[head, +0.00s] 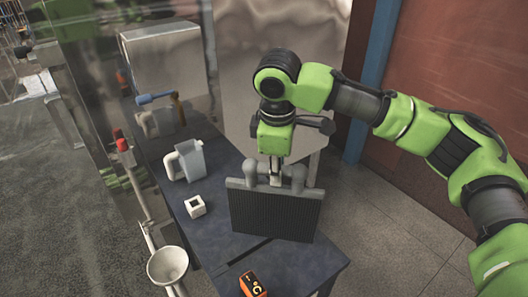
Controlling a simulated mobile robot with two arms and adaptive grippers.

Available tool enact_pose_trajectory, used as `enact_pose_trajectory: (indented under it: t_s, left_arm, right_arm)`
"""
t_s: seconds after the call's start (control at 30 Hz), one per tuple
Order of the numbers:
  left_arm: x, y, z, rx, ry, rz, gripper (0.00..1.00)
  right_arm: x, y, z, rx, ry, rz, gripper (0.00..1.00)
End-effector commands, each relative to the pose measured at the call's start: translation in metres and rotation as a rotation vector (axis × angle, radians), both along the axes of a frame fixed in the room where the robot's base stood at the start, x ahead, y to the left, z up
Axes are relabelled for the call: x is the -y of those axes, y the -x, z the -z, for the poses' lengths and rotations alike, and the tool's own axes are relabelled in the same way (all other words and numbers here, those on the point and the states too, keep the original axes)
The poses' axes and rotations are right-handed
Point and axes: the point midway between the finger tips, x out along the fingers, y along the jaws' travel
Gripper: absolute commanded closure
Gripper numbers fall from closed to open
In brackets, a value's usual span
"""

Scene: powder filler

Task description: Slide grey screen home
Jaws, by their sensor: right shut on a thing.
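The grey screen (273,213) is a dark, ribbed, upright panel with a lighter grey top edge and a handle of two thick posts. It stands at or just above the dark blue table, near the table's right side. My right gripper (275,178) points down from above and is shut on the screen's handle between the posts. The panel's lower edge is close to the table top; I cannot tell whether it touches. My left gripper is not in view.
On the dark table (215,250) stand a grey jug (187,160), a small white hollow cube (195,206) and an orange device (252,285). A white funnel (167,265) sits off the left edge. A metal cabinet (165,65) is behind, with a blue-handled tool (156,98) near it.

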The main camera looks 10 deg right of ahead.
Motion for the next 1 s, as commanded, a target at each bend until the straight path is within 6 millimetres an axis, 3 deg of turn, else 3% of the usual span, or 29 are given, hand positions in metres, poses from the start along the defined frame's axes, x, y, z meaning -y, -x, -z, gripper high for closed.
enact_pose_trajectory:
  t_s: [0.1, 0.5, 0.7, 1.0]
  left_arm:
    - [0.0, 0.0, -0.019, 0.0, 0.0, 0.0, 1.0]
    - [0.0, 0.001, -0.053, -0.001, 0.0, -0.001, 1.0]
    - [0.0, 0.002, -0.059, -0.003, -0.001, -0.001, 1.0]
    - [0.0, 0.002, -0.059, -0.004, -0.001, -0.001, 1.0]
  right_arm:
    - [-0.006, -0.004, -0.007, -0.001, -0.003, -0.162, 1.0]
    - [-0.022, -0.014, -0.013, 0.0, -0.003, -0.653, 1.0]
    - [-0.026, -0.017, -0.013, 0.003, 0.0, -0.771, 1.0]
    - [-0.027, -0.017, -0.012, 0.003, 0.0, -0.794, 1.0]
